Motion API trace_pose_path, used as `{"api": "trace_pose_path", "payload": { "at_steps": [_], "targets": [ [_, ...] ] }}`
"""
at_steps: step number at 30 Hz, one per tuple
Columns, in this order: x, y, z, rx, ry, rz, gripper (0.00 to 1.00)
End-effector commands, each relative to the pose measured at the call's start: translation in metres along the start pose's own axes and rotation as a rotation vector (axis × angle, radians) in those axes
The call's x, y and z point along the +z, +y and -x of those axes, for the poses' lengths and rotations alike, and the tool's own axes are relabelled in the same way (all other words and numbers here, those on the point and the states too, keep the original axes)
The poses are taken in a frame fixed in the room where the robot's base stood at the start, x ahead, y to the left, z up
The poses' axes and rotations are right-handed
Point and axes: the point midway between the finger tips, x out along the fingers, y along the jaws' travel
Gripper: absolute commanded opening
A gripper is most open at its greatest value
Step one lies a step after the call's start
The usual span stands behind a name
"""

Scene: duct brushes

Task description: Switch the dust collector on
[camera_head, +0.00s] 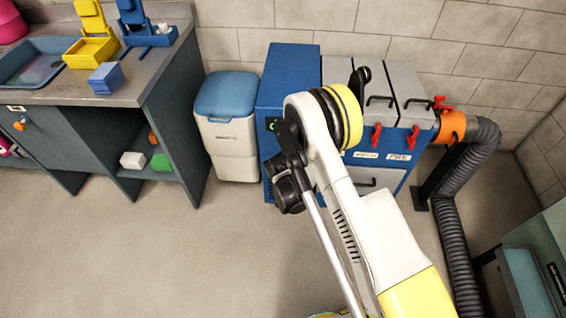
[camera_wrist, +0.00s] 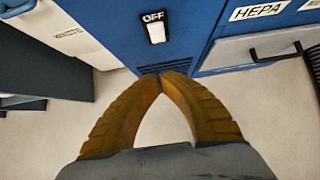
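The dust collector (camera_head: 285,75) is a blue and grey cabinet against the wall, partly hidden behind my arm. In the wrist view its blue front (camera_wrist: 190,25) carries a white switch (camera_wrist: 156,32) under a label reading OFF. A small green spot (camera_head: 270,124) shows on the blue front in the head view; I cannot tell what it is. My gripper (camera_wrist: 163,76) has its two brown fingers meeting at the tips, with nothing between them. The fingertips appear just below the switch in the wrist view, apart from it. The head view does not show the fingertips clearly.
A white bin (camera_head: 230,140) with a blue lid stands left of the collector. A workbench (camera_head: 140,85) is further left. Red clamps (camera_head: 376,136) and an orange collar (camera_head: 452,126) with a grey hose (camera_head: 455,225) are on the right. The front-left floor is clear.

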Motion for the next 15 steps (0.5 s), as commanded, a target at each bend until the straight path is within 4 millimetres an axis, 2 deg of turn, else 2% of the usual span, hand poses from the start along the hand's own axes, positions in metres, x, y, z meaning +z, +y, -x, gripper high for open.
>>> {"api": "trace_pose_path", "payload": {
  "at_steps": [3, 9, 15],
  "targets": [
    [-0.002, 0.0, -0.029, 0.0, 0.0, -0.001, 0.0],
    [-0.002, -0.001, -0.071, 0.0, 0.0, -0.002, 0.0],
    [0.02, 0.0, -0.087, 0.0, 0.0, 0.0, 0.0]
  ]
}}
